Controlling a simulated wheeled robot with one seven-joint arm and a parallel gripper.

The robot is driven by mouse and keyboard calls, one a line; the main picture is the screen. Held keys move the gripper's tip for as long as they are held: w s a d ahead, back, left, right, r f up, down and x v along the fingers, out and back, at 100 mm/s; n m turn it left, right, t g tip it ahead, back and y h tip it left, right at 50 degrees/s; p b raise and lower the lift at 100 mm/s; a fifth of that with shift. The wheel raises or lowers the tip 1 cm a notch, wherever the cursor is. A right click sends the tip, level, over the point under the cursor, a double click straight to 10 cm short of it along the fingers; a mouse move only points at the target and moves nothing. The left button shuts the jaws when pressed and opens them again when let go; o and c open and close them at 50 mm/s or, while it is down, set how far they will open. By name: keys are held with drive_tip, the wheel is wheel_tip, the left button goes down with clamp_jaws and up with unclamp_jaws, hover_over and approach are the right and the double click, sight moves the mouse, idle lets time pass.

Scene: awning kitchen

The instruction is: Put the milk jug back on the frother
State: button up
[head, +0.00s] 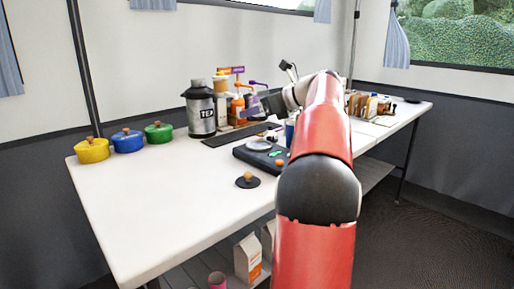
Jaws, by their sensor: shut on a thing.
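My gripper (268,104) is at the end of my red arm, above the far part of the white table. It is shut on a small dark thing, which is too small and too merged with the gripper to tell clearly whether it is the milk jug. Below it on the table is a low black appliance (243,154) with a round grey plate (259,145) on top, perhaps the frother. What the gripper holds is above this appliance and apart from it. My arm hides the appliance's right side.
Yellow (92,151), blue (127,141) and green (158,133) lidded pots stand at the left of the table (170,200). A grey dispenser (201,112) stands behind, by a dark mat (228,137). A dark disc with a knob (247,181) lies in front. The near left tabletop is clear.

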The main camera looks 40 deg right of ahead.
sight(258, 148)
wheel_tip(258, 148, down, 8)
drive_tip(key=shift+f+b, duration=0.15)
drive_tip(key=shift+b, duration=0.95)
drive_tip(key=shift+f, duration=0.25)
drive_tip(key=o, duration=1.1)
drive_tip(key=shift+o, duration=0.2)
drive_tip(key=shift+r, duration=0.2)
drive_tip(key=shift+s+d+r, duration=0.1)
drive_tip(key=shift+s+r, duration=0.05)
drive_tip(key=shift+s, duration=0.1)
drive_tip(key=p+v, duration=0.1)
drive_tip(key=v, duration=1)
drive_tip(key=shift+s+p, duration=0.1)
drive_tip(key=shift+p, duration=0.25)
drive_tip(key=shift+s, duration=0.15)
